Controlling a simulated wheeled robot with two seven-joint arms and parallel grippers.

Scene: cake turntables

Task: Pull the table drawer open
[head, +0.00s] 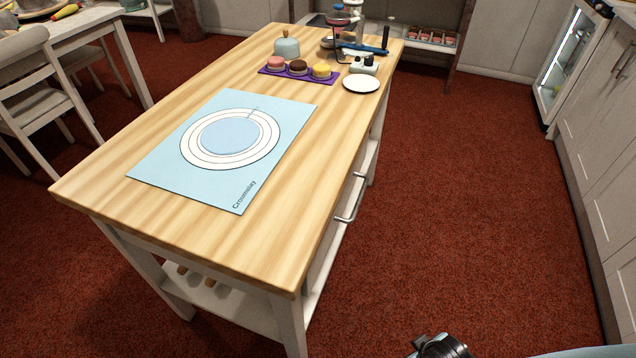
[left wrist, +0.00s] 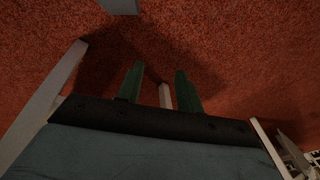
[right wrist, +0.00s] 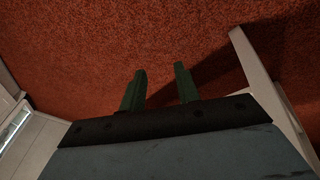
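The wooden-topped table (head: 290,215) stands left of centre in the head view. Its drawer side faces right and is seen at a steep angle. A metal bar handle (head: 352,200) sticks out from that side, with another handle part (head: 361,175) just behind it. The drawer front is mostly hidden under the table top's edge. My left gripper (left wrist: 160,85) shows in the left wrist view with fingers apart and nothing between them. My right gripper (right wrist: 160,83) shows in the right wrist view, also open and empty over red carpet. Neither gripper's fingers show in the head view.
A blue mat (head: 160,165) with a round print lies on the table top. A purple tray (head: 297,73) of small cakes and a white plate (head: 361,83) stand farther back. Cabinets (head: 600,150) line the right side. Red carpet (head: 470,190) between is clear.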

